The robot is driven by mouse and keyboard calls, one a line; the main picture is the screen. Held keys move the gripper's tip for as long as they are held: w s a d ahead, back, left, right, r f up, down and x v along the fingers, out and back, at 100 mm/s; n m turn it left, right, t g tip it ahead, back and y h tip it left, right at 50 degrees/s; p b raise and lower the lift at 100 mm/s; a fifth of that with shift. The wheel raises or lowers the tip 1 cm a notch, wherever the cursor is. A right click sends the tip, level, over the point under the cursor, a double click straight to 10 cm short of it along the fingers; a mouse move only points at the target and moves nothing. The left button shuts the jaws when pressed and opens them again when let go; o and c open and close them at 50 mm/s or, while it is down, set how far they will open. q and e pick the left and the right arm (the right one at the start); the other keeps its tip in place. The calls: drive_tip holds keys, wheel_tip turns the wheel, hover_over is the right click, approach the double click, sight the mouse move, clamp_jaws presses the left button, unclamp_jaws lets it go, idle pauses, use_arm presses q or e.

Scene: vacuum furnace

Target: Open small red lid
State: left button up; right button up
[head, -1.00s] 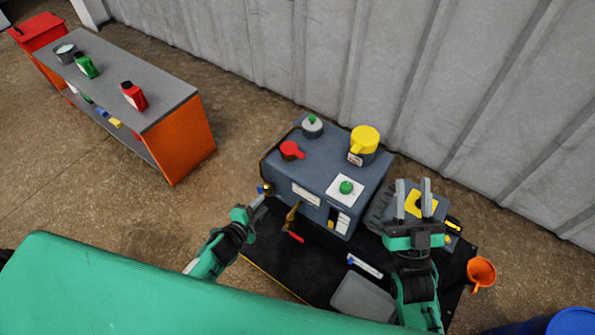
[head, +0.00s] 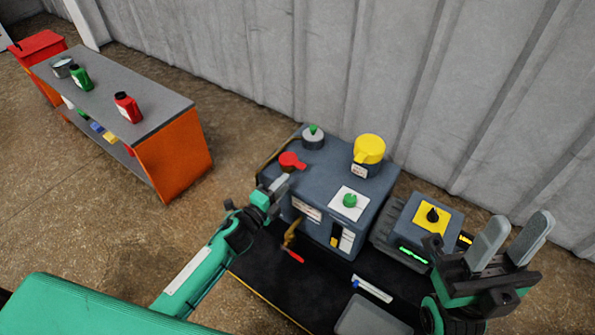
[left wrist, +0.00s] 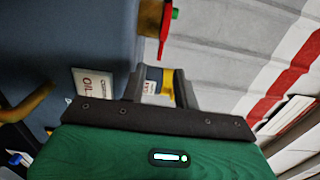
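The small red lid (head: 291,161) sits at the left of the top of the blue-grey machine (head: 330,185), its handle pointing right. It also shows in the left wrist view (left wrist: 166,28), ahead of the fingers and edge-on near the top. My left gripper (head: 279,184) is just in front of the lid, at the machine's front left edge. In the left wrist view its fingers (left wrist: 160,76) are apart with nothing between them, and I see no contact with the lid. My right gripper (head: 512,240) is open and empty at the right, away from the lid.
A grey cap with a green knob (head: 313,136), a yellow lid (head: 369,149) and a green knob on a white plate (head: 350,200) share the machine top. A box with a black knob (head: 432,215) stands at right. A brass lever with a red end (head: 291,247) hangs in front.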

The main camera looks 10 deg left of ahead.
sight(297, 168)
use_arm(q)
drive_tip(key=b+x, duration=0.1)
drive_tip(key=x, duration=0.6)
drive_tip(key=shift+w+d, duration=0.1)
drive_tip(key=shift+w, duration=0.25)
clamp_jaws()
